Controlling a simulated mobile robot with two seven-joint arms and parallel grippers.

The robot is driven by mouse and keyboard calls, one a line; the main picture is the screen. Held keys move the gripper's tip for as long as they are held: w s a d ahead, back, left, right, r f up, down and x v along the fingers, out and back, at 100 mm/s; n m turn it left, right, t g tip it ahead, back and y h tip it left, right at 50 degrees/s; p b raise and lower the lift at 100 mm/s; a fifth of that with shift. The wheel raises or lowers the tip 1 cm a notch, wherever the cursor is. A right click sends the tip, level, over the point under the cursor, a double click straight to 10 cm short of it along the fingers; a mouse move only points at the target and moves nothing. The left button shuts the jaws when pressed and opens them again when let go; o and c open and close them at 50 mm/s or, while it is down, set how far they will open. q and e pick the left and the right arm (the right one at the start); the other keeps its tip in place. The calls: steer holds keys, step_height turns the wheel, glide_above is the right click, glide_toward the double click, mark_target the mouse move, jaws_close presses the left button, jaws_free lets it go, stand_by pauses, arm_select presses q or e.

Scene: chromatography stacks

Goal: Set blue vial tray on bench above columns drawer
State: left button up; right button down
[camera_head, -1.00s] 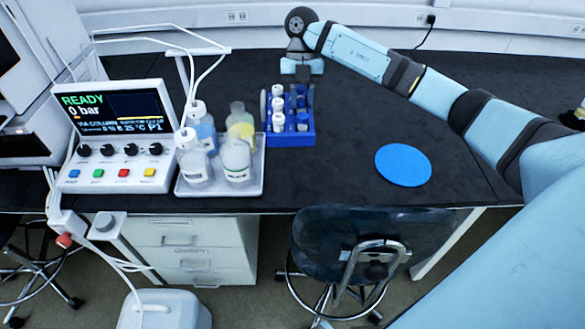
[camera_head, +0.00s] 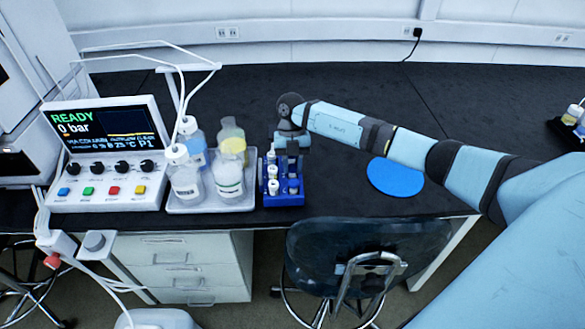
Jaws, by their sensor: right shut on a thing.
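The blue vial tray (camera_head: 284,201) holds several small white- and blue-capped vials. It is at the bench's front edge, just right of the bottle tray, and looks upright. I cannot tell whether its base touches the bench. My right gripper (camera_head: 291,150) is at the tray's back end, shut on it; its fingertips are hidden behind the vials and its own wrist. A white drawer unit (camera_head: 201,290) stands under the bench, left of the blue tray; no drawer label is readable. My left gripper is not in view.
A white tray (camera_head: 212,208) with several bottles stands left of the blue tray, beside the instrument with its READY screen (camera_head: 103,126). A blue disc (camera_head: 395,178) lies to the right, partly under my arm. A chair (camera_head: 368,250) stands in front. The back bench is clear.

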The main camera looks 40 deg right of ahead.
steer(key=shift+f, duration=0.65)
steer(key=c, duration=0.9)
jaws_free()
steer(key=v, duration=1.2)
steer(key=shift+s+r, duration=0.1)
steer(key=shift+r, duration=0.05)
